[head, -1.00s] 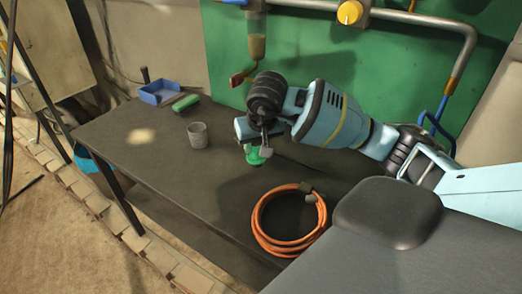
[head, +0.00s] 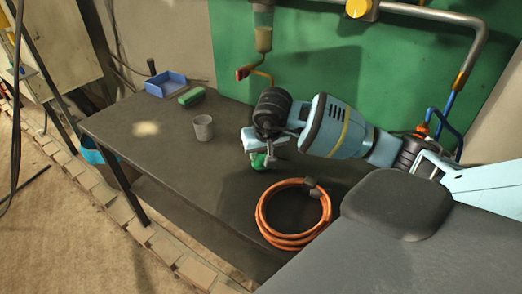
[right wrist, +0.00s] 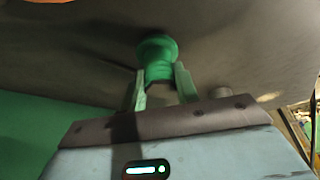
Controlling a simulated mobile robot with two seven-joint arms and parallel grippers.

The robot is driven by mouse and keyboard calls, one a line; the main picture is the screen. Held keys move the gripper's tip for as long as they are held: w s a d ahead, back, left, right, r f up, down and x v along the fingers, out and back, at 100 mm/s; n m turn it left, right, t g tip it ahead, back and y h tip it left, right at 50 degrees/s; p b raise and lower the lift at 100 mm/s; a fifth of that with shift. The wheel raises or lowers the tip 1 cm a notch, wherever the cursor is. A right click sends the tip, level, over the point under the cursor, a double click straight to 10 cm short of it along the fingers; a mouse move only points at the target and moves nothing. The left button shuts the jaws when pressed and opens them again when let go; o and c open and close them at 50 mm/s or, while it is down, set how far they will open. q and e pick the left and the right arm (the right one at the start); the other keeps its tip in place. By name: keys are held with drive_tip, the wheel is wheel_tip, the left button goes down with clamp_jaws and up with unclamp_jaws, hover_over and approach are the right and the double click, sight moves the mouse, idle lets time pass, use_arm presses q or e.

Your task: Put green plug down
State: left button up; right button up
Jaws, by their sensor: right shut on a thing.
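The green plug (head: 258,161) is under my right gripper (head: 268,158) at the dark table (head: 170,158), between the grey cup and the orange coil. In the right wrist view the green plug (right wrist: 157,55) sits between the two fingertips of the right gripper (right wrist: 160,82), which is shut on it. The plug's wide round end points away from the gripper, toward the dark tabletop (right wrist: 80,45). I cannot tell whether the plug touches the table. My left gripper is not in view.
A grey cup (head: 203,128) stands left of the plug. A coiled orange hose (head: 262,222) lies in front of it. A blue tray (head: 166,84) and a green block (head: 191,97) are at the back left. Pipes with a yellow knob (head: 357,8) run along the green wall panel (head: 330,60).

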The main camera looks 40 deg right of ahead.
drive_tip(key=o, duration=1.1)
drive_tip(key=shift+f, duration=0.1)
drive_tip(key=shift+c, duration=0.2)
drive_tip(key=shift+r, duration=0.4)
drive_tip(key=v, duration=1.1)
drive_tip(key=shift+s+r+p, duration=0.2)
drive_tip(key=shift+r+p, duration=0.05)
drive_tip(key=shift+p, duration=0.05)
drive_tip(key=shift+a, duration=0.1)
